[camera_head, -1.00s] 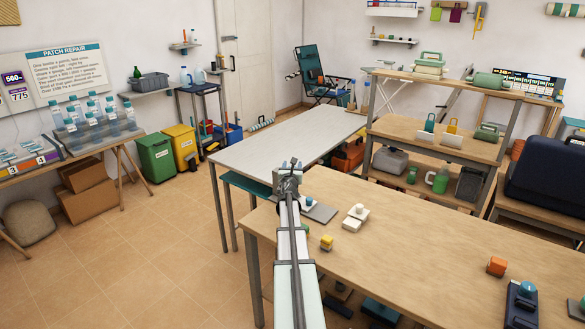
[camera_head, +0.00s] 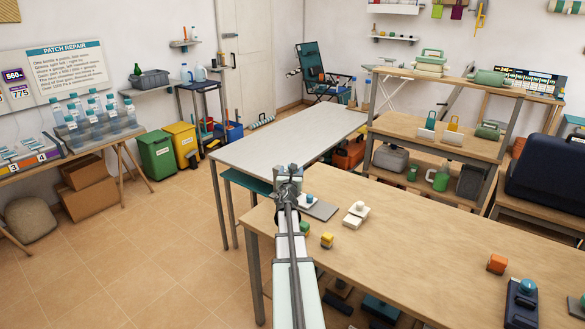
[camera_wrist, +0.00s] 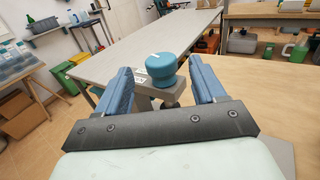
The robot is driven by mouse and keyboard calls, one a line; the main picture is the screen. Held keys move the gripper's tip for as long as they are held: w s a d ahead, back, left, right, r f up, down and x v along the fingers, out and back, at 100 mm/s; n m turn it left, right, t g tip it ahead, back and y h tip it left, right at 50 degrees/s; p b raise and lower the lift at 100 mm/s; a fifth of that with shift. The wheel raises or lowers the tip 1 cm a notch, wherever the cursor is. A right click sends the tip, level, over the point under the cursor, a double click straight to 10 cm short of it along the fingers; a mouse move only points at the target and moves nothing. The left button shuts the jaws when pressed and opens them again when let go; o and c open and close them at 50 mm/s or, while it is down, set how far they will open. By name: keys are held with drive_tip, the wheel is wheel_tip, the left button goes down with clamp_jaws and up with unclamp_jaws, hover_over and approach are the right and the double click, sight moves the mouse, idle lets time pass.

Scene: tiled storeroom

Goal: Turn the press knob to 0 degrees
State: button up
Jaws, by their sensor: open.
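A teal, round-topped knob (camera_wrist: 161,68) with a white mark on its top stands on a pale grey base with small labels. In the wrist view it shows between the two blue fingers of my gripper (camera_wrist: 160,75), which is open. A gap shows on either side of the knob, and I cannot tell how deep it sits between the fingers.
A grey-topped table (camera_head: 270,145) adjoins behind. The wooden table's middle is clear.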

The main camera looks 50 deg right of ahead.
drive_tip(key=v, duration=0.7)
drive_tip(key=shift+s+a, duration=0.1)
